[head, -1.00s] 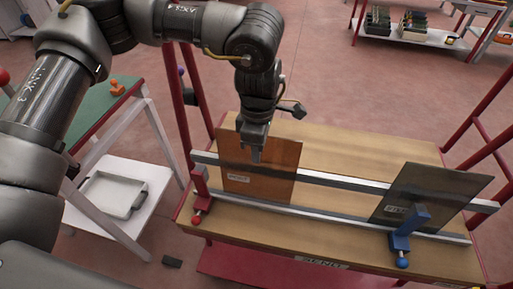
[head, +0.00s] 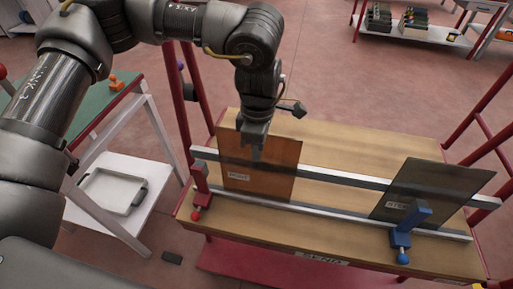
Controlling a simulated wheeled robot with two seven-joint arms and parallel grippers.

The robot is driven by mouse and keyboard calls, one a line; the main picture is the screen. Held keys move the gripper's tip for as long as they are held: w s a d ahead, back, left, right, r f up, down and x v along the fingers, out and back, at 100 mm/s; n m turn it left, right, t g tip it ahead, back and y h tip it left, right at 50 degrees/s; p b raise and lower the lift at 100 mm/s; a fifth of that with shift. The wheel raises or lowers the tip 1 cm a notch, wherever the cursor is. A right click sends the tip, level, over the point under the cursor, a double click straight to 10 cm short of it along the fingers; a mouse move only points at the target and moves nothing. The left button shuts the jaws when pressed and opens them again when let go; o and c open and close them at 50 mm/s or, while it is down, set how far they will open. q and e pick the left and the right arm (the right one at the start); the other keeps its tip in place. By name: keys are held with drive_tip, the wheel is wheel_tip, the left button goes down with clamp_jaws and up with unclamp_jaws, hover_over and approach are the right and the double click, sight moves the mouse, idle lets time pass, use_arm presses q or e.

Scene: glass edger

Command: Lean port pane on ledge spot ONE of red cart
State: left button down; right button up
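An amber-brown pane (head: 275,178) with a small white label stands near-upright against the rails at the left part of a wood-topped, red-framed cart (head: 330,138). The label is too small to read surely. My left gripper (head: 257,153) points down at the pane's top edge, with a finger in front of its face. The other finger is hidden, so I cannot tell whether it grips. A dark grey pane (head: 440,185), also labelled, leans at the right part of the rails. My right gripper is out of view.
A red clamp (head: 200,180) stands at the rail's left end and a blue clamp (head: 410,222) before the grey pane. Left are a green-topped table (head: 95,105) and a white tray (head: 112,192). A shelf with boxes (head: 410,25) stands at the back. Red posts rise at the cart's ends.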

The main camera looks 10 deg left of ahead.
use_arm(q)
drive_tip(key=shift+f+b, duration=0.3)
drive_tip(key=shift+f, duration=0.2)
drive_tip(key=c, duration=1.5)
unclamp_jaws()
drive_tip(key=shift+c, duration=0.2)
drive_tip(key=r+p, duration=0.4)
drive_tip(key=r, duration=0.1)
drive_tip(key=r+p, duration=0.2)
drive_tip(key=r, duration=0.1)
drive_tip(key=shift+w, duration=0.25)
